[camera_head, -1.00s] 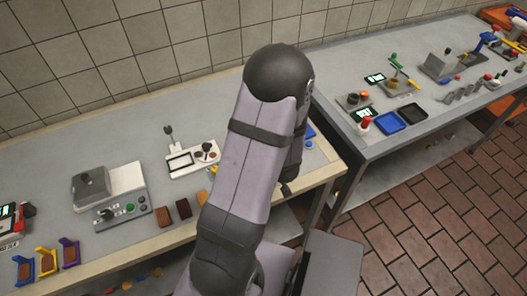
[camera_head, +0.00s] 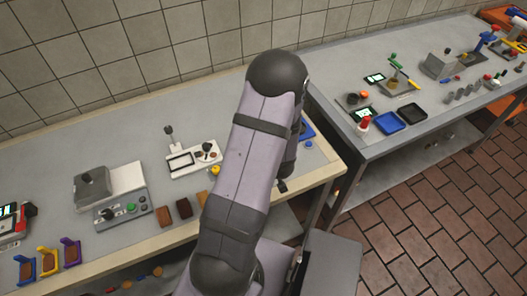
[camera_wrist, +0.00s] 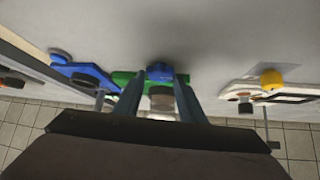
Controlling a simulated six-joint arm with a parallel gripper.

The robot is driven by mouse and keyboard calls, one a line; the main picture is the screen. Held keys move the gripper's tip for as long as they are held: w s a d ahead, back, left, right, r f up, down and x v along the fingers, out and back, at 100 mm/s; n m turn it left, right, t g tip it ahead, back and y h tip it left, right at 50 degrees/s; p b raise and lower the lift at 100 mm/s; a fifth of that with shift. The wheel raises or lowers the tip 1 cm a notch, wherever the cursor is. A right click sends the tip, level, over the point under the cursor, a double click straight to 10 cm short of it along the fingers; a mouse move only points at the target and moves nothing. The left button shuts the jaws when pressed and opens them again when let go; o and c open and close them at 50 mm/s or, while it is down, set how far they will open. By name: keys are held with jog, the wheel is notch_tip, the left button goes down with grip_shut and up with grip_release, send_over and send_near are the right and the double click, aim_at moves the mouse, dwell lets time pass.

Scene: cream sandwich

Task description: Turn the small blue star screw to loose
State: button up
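In the wrist view a small blue piece (camera_wrist: 160,72), which looks like the star screw, sits between my fingertips; its lobes are too small to make out. A green piece (camera_wrist: 125,77) lies just beside it. A pale cylinder (camera_wrist: 162,99) shows between the fingers, nearer the camera. My gripper (camera_wrist: 160,80) has its fingers apart, one on each side of the blue piece, with no clear contact visible. In the head view my arm hides the screw and most of the gripper.
A larger blue part (camera_wrist: 82,73) is left of the fingers in the wrist view. A white fixture with a yellow knob (camera_wrist: 271,79) is to the right. In the head view a white fixture (camera_head: 195,160) and a grey-white machine (camera_head: 122,180) stand on the bench left of my arm.

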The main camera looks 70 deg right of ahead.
jog(key=shift+r+p, duration=0.1)
jog(key=shift+p, duration=0.25)
jog(key=n+p, duration=0.1)
jog(key=n+t+y+p, duration=0.1)
jog(key=n+p, duration=0.1)
jog(key=shift+s+d+r+t+y, duration=0.15)
jog(key=shift+s+t+y, duration=0.15)
jog(key=shift+t, duration=0.1)
jog(key=shift+d+f+n+t+y+p, duration=0.1)
jog(key=shift+n+t+y+p, duration=0.2)
jog(key=shift+n+y+p, duration=0.35)
jog(key=shift+d+f+n+t+y+p, duration=0.1)
jog(key=shift+n+t+y+p, duration=0.25)
jog(key=shift+n+p, duration=0.55)
jog(key=o, duration=1)
jog(key=shift+o, duration=0.2)
jog(key=shift+b+v, duration=0.9)
jog(key=shift+v, duration=2.75)
